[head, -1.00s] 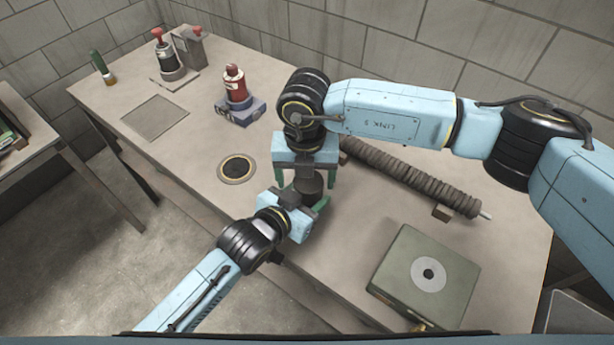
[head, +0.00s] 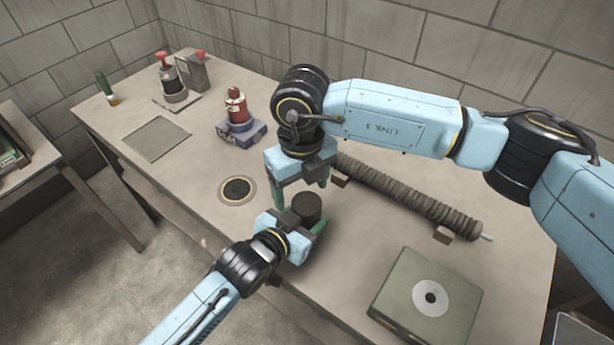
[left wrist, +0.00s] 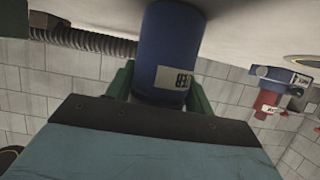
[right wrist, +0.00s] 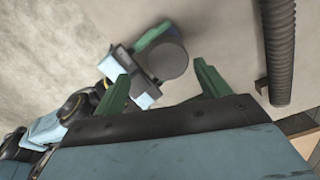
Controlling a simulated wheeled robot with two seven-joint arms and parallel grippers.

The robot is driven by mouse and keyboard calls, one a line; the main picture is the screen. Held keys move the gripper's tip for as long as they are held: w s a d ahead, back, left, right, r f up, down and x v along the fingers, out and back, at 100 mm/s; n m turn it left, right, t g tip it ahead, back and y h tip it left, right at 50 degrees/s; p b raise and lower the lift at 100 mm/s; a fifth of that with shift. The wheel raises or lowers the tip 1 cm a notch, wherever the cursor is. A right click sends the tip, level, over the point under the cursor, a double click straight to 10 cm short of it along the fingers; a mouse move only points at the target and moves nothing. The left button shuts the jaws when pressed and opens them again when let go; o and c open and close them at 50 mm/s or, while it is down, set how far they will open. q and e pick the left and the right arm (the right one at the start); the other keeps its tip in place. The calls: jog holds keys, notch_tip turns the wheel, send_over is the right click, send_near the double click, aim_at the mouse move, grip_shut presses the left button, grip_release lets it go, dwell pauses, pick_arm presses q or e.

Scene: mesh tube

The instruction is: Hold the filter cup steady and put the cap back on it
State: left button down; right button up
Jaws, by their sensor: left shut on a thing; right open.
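The filter cup is a blue cylinder with a white label in the left wrist view (left wrist: 168,45). My left gripper (head: 300,223) is shut around it, one green finger on each side, and the cup stands on the bench. A dark round cap (head: 307,206) sits on top of the cup. In the right wrist view the cap shows as a grey disc (right wrist: 167,61) with a little blue cup behind it. My right gripper (head: 302,186) is open and empty just above and behind the cap, apart from it. Whether the cap is fully seated cannot be told.
A ribbed mesh tube (head: 410,197) lies on supports behind. A green-grey box (head: 428,297) with a light disc stands at front right. A ringed disc (head: 237,190) lies flat left of the cup. A red bottle on a blue base (head: 237,110) stands farther back.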

aim_at(307, 203)
jog(key=n, duration=0.5)
jog(key=shift+r+n, duration=0.35)
jog(key=shift+n, duration=0.05)
jog(key=n, duration=0.5)
jog(key=shift+d+r+n, duration=0.2)
jog(key=shift+r+n, duration=0.05)
jog(key=shift+n, duration=0.05)
jog(key=n, duration=0.5)
jog(key=shift+d+r, duration=0.15)
jog(key=shift+r, duration=0.1)
jog(key=n, duration=0.5)
jog(key=shift+w+d+r+n, duration=0.1)
jog(key=shift+d+r+n, duration=0.1)
jog(key=shift+r+n, duration=0.1)
jog(key=shift+f, duration=0.15)
jog(key=shift+f, duration=3.95)
jog(key=shift+c, duration=0.3)
